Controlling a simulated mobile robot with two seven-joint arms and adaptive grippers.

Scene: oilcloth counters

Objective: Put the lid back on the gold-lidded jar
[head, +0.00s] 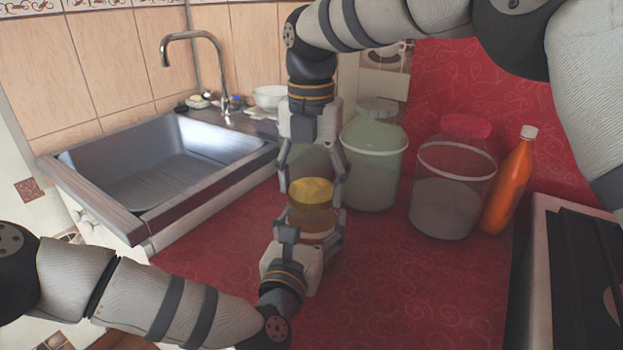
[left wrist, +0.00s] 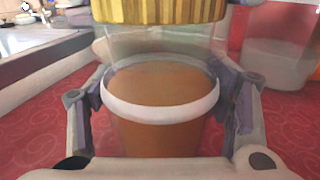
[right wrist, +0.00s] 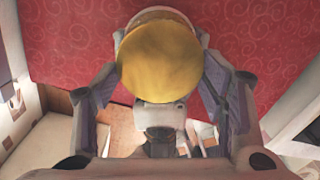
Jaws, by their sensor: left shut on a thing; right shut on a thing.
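The jar (head: 312,226) stands upright on the red counter, clear glass with brown contents and a white band. It fills the middle of the left wrist view (left wrist: 160,110). My left gripper (head: 314,238) is shut around its body from the front. The gold lid (head: 312,190) is at the jar's mouth, also seen in the left wrist view (left wrist: 160,10) and from above in the right wrist view (right wrist: 160,62). My right gripper (head: 312,192) points down and is shut on the lid's sides. No clear gap shows between lid and glass; I cannot tell whether it is fully seated.
A pale green lidded container (head: 374,165), a large red-lidded jar (head: 450,185) and an orange bottle (head: 508,185) stand behind and right. A metal sink (head: 165,165) lies left. A dark stove (head: 575,270) is at right. The red counter (head: 410,290) in front right is clear.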

